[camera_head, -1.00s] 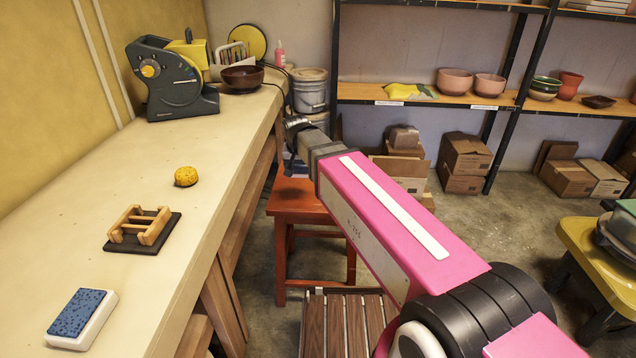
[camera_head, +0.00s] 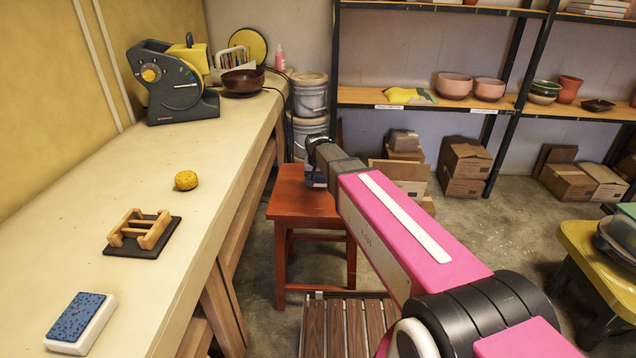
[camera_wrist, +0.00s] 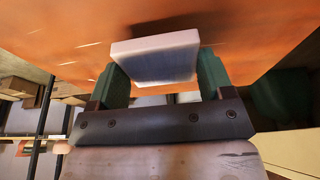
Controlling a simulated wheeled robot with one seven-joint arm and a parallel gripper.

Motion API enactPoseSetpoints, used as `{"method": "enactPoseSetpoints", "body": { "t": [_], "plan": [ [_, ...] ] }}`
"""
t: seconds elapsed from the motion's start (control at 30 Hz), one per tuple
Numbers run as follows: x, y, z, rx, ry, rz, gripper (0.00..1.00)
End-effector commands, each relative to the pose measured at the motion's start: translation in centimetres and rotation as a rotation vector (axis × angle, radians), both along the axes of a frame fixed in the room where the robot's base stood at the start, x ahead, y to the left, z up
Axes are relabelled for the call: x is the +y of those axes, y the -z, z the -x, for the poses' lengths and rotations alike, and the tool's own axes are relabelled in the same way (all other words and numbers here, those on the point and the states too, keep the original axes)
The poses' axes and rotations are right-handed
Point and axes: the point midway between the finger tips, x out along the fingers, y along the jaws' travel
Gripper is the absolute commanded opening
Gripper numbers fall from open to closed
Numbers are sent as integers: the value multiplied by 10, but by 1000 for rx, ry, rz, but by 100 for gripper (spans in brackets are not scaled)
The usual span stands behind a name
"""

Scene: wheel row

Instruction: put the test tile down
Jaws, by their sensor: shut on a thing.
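My gripper (camera_wrist: 163,82) is shut on a pale, flat tile (camera_wrist: 155,46), which sits between its two green fingers in the wrist view. The orange-red top of a stool (camera_wrist: 60,30) fills the background behind the tile. I cannot tell whether the tile touches it. The tile and fingertips are hidden there.
The workbench (camera_head: 70,210) at left holds a blue-topped white block (camera_head: 80,322), a wooden rack on a dark base (camera_head: 142,234), a yellow sponge (camera_head: 186,180) and a brown bowl (camera_head: 242,81). A slatted wooden surface (camera_head: 345,325) lies in front of the stool. The stool's right part is clear.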

Motion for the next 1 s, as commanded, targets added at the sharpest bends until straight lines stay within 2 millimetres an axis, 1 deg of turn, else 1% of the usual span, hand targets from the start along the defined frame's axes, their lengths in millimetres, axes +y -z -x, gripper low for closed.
{"method": "enactPoseSetpoints", "body": {
  "t": [0.03,0.13,0.5,0.53,0.57,0.6,0.87,1.0],
  "plan": [
    [0,8,0,2,0,1,48],
    [0,17,0,0,0,0,48],
    [0,21,0,0,0,0,48],
    [0,22,0,0,0,0,77],
    [0,21,0,0,0,0,87],
    [0,21,0,0,0,0,99],
    [0,21,0,0,0,0,99],
    [0,16,1,-1,0,0,99]
  ]
}}
